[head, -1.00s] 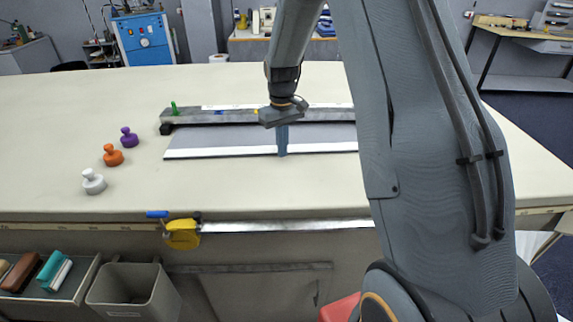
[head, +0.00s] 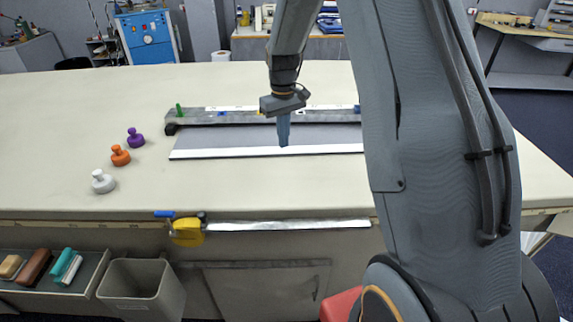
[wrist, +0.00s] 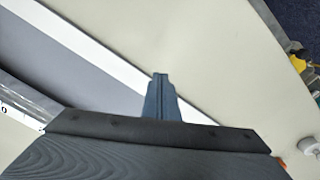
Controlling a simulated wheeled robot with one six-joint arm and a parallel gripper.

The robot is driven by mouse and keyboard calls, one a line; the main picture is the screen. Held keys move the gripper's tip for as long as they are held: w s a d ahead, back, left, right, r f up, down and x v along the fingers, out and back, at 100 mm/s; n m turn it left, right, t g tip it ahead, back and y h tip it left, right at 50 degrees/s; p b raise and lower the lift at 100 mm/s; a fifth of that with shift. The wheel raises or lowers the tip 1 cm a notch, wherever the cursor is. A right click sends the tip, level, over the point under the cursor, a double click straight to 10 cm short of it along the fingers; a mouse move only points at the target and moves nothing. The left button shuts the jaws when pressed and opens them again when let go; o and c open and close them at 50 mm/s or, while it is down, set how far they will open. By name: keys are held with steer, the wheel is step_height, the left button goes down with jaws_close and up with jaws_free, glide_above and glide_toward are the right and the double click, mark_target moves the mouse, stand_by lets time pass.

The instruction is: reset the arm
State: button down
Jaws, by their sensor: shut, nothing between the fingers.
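My gripper (head: 284,142) hangs from my arm over the cloth table (head: 90,120), pointing down, above the grey panel (head: 215,140) with a white front strip. The fingers are shut with nothing between them. In the wrist view the shut fingers (wrist: 160,80) stand out over the white strip (wrist: 100,50) and the pale tabletop. My upper arm hides the right end of the panel and part of the table.
A white (head: 103,182), an orange (head: 120,156) and a purple knobbed weight (head: 136,138) stand left of the panel. A dark rail (head: 235,118) lies behind it.

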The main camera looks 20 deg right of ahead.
steer(key=s+a+r+m+b, duration=0.1)
steer(key=s+a, duration=0.1)
steer(key=s, duration=1)
steer(key=s+a+m+t+b, duration=0.1)
steer(key=s+a+b, duration=0.1)
steer(key=s, duration=1.1)
steer(key=shift+s+a+r, duration=0.25)
steer(key=shift+a+r, duration=0.1)
steer(key=shift+a, duration=0.2)
